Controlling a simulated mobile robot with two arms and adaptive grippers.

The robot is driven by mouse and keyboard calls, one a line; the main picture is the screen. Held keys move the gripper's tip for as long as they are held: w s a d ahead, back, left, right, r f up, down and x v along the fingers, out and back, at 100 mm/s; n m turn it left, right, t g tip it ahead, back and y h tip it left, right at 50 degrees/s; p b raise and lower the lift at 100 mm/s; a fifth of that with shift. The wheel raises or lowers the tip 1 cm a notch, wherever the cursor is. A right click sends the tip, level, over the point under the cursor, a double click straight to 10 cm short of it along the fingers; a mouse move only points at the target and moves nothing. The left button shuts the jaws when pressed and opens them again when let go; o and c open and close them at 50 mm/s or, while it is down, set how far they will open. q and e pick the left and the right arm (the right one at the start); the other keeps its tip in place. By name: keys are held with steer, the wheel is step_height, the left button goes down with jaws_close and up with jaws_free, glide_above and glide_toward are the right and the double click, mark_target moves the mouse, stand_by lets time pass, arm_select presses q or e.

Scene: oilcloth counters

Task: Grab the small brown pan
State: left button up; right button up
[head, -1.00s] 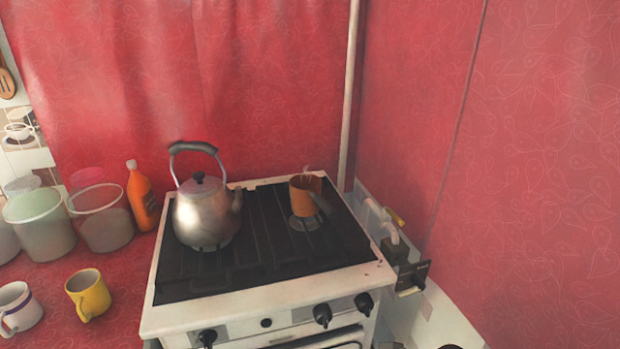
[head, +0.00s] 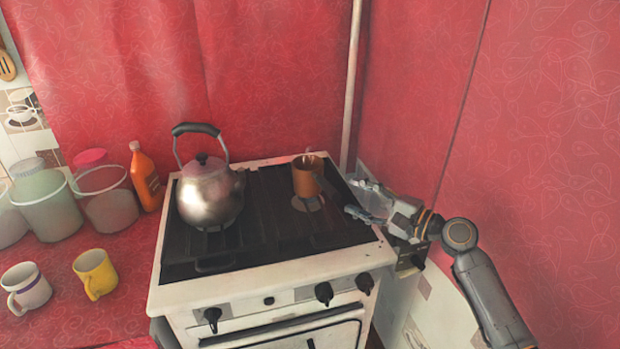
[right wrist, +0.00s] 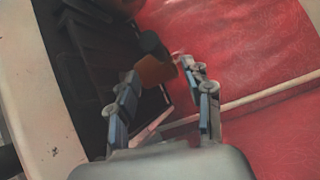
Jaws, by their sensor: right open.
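The small brown pan (head: 307,176) stands upright on the back right burner of the stove (head: 268,285). In the right wrist view the brown pan (right wrist: 154,72) shows just beyond the fingertips, with a dark round end beside it. My right gripper (head: 357,197) is open and empty. It is at the stove's right edge, to the right of the pan and apart from it. In the right wrist view its two fingers (right wrist: 160,80) are spread. My left gripper is not in view.
A metal kettle (head: 209,190) stands on the left of the stove. An orange bottle (head: 145,178), clear tubs (head: 106,199), a yellow mug (head: 96,273) and a white mug (head: 27,287) are on the red counter at left. A red wall (head: 550,150) closes the right side.

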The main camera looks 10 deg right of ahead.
mark_target(326, 185)
steer(key=p+x, duration=0.1)
steer(key=x, duration=0.8)
steer(key=shift+a+p, duration=0.15)
steer(key=shift+p, duration=0.2)
jaws_close()
steer(key=shift+r, duration=0.1)
